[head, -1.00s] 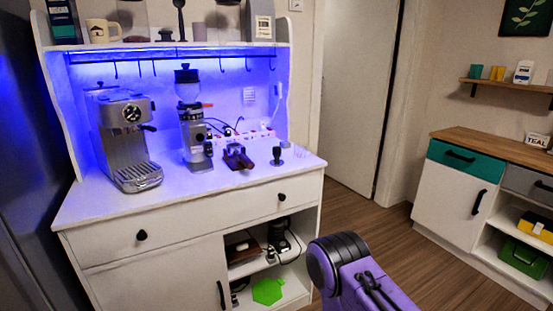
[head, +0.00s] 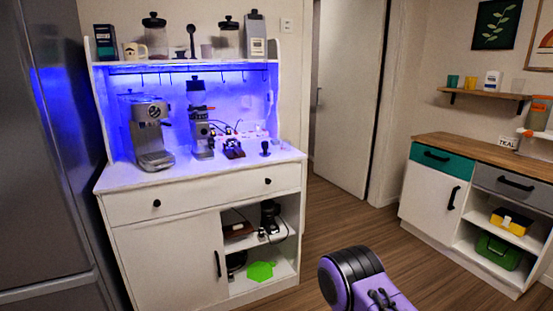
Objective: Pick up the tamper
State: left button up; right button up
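A small black tamper (head: 265,148) stands on the white cabinet's countertop (head: 130,180), near its right end. It is to the right of a dark brown and black portafilter stand (head: 233,149). A purple and black part of my own arm shows at the bottom right, well in front of the cabinet and apart from the tamper. Neither gripper's fingers show in the head view.
A steel espresso machine (head: 151,134) and a grinder (head: 199,125) stand left of the tamper. A shelf above holds jars and a mug (head: 135,50). A grey fridge (head: 45,150) is at the left. The wooden floor (head: 345,205) before the cabinet is clear. A second cabinet (head: 428,190) stands at right.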

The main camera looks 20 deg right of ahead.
aim_at(264, 143)
jog(key=z, duration=1.25)
jog(key=i, duration=1.85)
jog(key=u, duration=0.75)
